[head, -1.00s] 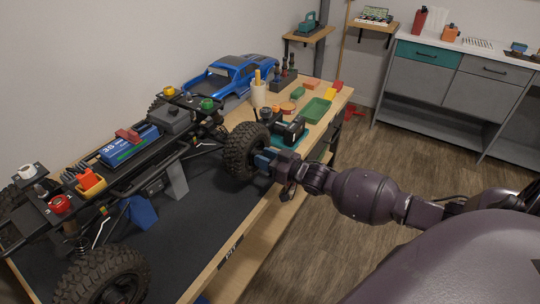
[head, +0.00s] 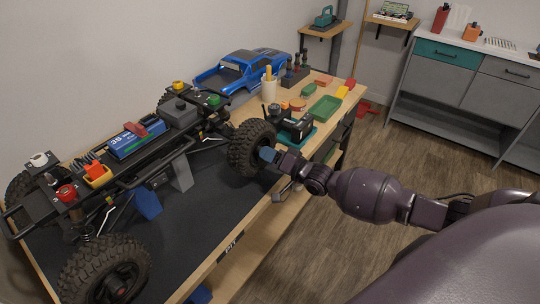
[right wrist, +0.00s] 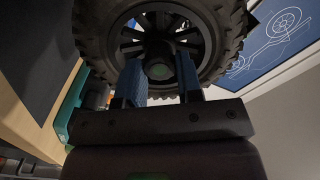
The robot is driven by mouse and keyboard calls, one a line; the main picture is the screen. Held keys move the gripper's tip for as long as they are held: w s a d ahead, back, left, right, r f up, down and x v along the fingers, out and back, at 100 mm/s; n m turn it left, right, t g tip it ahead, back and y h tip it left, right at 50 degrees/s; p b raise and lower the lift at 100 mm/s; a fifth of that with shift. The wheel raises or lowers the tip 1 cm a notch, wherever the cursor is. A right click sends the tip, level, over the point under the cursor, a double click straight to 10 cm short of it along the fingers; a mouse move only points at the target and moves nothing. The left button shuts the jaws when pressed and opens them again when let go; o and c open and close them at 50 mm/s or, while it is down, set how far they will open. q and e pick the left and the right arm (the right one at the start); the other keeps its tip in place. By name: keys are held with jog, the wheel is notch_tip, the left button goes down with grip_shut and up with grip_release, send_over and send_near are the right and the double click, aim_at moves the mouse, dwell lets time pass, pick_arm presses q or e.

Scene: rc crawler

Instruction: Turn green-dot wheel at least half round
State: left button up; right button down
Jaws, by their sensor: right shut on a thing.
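The crawler chassis (head: 155,165) stands on a dark mat. Its near right wheel (head: 243,150), a black knobby tyre, sits by the green cap (head: 213,100) on the chassis corner. My right gripper (head: 267,155) is at this wheel's outer face. In the right wrist view, the wheel (right wrist: 95,40) fills the top, and the two blue fingers of my right gripper (right wrist: 161,78) lie either side of its dark hub (right wrist: 158,70). A greenish patch shows between the fingers; they are shut on the hub. My left gripper is not in view.
A black device (head: 294,128) on a teal base stands close behind the wheel. The table's front edge (head: 228,248) runs below my right arm.

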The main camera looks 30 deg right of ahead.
pick_arm(q)
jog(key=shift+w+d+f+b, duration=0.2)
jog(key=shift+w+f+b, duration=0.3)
jog(key=shift+b, duration=0.6)
pick_arm(e)
jog(key=shift+m, duration=4.1)
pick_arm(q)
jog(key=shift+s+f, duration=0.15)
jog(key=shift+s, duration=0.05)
pick_arm(e)
jog(key=c, duration=1.1)
grip_release()
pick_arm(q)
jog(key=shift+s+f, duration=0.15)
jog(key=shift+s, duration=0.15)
pick_arm(e)
jog(key=o, duration=0.3)
pick_arm(q)
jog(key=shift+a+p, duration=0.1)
jog(key=shift+p, duration=0.2)
pick_arm(e)
jog(key=v, duration=1)
jog(key=shift+s+d, duration=0.1)
jog(key=shift+s, duration=0.3)
